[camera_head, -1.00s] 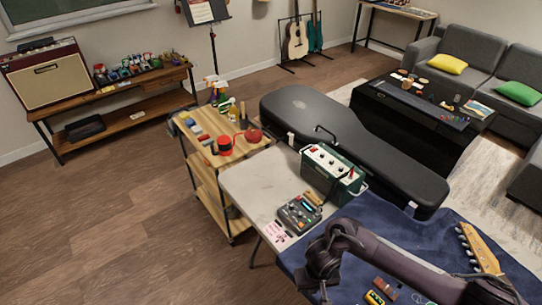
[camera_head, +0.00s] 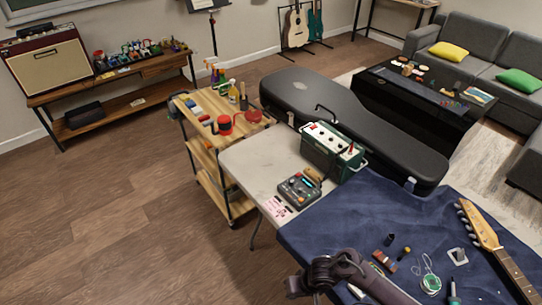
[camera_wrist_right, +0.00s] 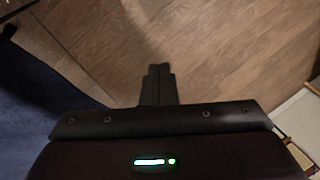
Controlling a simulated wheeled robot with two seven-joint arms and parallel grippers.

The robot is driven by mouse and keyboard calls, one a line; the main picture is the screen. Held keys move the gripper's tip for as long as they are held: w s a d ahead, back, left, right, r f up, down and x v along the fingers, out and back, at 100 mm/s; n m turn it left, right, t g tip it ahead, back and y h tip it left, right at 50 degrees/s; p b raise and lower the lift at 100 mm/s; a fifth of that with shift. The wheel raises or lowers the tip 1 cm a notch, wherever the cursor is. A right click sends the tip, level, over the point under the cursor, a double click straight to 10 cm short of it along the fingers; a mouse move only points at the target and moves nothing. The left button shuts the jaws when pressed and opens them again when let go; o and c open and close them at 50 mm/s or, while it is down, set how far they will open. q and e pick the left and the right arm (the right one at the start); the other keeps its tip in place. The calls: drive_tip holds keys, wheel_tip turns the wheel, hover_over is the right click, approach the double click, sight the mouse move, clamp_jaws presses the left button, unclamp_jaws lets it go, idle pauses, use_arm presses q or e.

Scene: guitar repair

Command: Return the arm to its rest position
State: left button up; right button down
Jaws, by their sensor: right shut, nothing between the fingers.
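My right arm (camera_head: 350,278) shows at the bottom edge of the head view, low over the near left corner of the blue cloth. In the right wrist view my right gripper (camera_wrist_right: 157,78) is shut and empty. Its fingers point out over bare wooden floor (camera_wrist_right: 230,55), with the blue cloth (camera_wrist_right: 35,105) to the left. My left arm and gripper are in neither view.
The blue-covered table (camera_head: 335,215) bears a guitar neck (camera_head: 485,230), small bottles and tools. A green amplifier box (camera_head: 332,150) and a pedal (camera_head: 298,188) stand behind. A wooden cart (camera_head: 205,160) and black guitar case (camera_head: 350,125) are farther back. Floor at left is clear.

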drive_tip(key=s+d+f+t+b, duration=0.1)
drive_tip(key=s+d+f+b, duration=0.25)
drive_tip(key=s+f, duration=0.45)
drive_tip(key=s+d+f+t+b, duration=0.15)
drive_tip(key=s+d+f, duration=0.25)
drive_tip(key=f, duration=0.9)
use_arm(q)
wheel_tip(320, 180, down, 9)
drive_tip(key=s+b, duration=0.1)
drive_tip(key=b, duration=0.2)
use_arm(e)
drive_tip(key=s+d+f+g+h, duration=0.1)
drive_tip(key=s+d+f, duration=0.3)
drive_tip(key=s, duration=0.4)
drive_tip(key=s+d+f+h, duration=0.2)
drive_tip(key=s+d+f, duration=0.2)
drive_tip(key=s, duration=0.5)
drive_tip(key=shift+d+n+g+h, duration=0.3)
drive_tip(key=shift+n+g+h, duration=0.05)
drive_tip(key=shift+n+h, duration=0.05)
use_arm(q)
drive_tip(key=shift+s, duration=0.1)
